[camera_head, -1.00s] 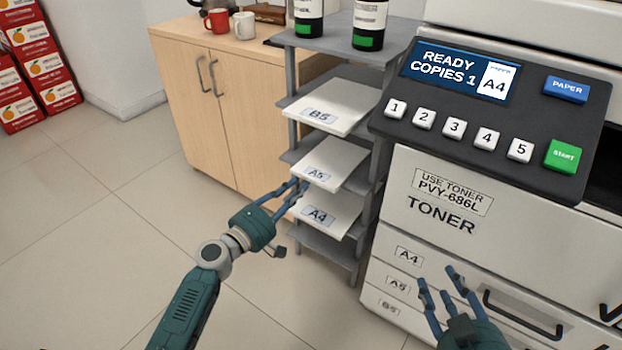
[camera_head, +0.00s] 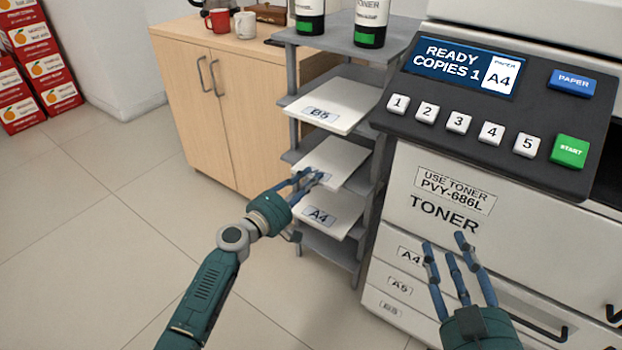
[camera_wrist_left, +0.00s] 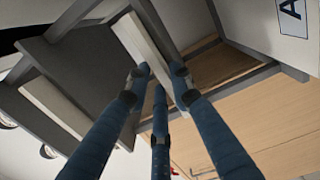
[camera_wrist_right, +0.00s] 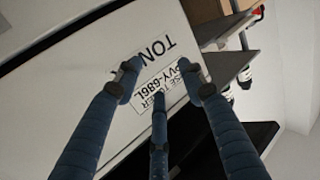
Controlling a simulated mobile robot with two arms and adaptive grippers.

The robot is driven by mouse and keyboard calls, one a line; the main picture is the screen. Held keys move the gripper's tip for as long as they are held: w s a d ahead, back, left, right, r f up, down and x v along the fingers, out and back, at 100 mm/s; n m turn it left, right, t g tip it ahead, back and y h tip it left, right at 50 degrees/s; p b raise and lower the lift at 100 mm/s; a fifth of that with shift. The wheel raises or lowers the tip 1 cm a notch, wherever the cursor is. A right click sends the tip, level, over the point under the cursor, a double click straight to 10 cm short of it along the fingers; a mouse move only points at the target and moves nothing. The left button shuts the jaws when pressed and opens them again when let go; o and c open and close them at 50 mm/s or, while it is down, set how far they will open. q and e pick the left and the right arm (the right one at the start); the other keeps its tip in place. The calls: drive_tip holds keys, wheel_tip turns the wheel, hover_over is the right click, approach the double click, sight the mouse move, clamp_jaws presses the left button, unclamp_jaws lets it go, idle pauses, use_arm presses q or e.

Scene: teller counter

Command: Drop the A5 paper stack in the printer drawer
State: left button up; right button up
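The A5 paper stack (camera_head: 338,156) lies on the middle shelf of the grey rack, between the B5 and A4 stacks. My left gripper (camera_head: 314,177) is at its front edge and partly covers its label. In the left wrist view, the fingers (camera_wrist_left: 158,76) reach the end of a white stack (camera_wrist_left: 146,40), with fingertips on both sides; I cannot tell whether they press on it. The printer drawer marked A5 (camera_head: 399,286) is between those marked A4 and B5 and looks closed. My right gripper (camera_head: 453,248) is open and empty before the printer front.
The B5 stack (camera_head: 340,103) is above and the A4 stack (camera_head: 335,212) below the A5 one. The rack's posts (camera_head: 375,195) stand close to the printer (camera_head: 425,170). A wooden cabinet (camera_head: 185,100) is behind left.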

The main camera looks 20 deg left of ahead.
use_arm(q)
drive_tip(key=shift+c, duration=0.6)
clamp_jaws()
drive_tip(key=shift+r, duration=0.1)
drive_tip(key=shift+r, duration=0.1)
wheel_tip(320, 180, up, 2)
drive_tip(key=shift+r+p, duration=0.1)
drive_tip(key=shift+p, duration=0.95)
use_arm(e)
drive_tip(key=s+d+f+g+h, duration=0.1)
drive_tip(key=s+f+g, duration=0.3)
drive_tip(key=f, duration=0.6)
drive_tip(key=shift+s+d+f+g+h, duration=0.3)
drive_tip(key=shift+s+d+f+g, duration=0.1)
drive_tip(key=shift+d+g, duration=0.4)
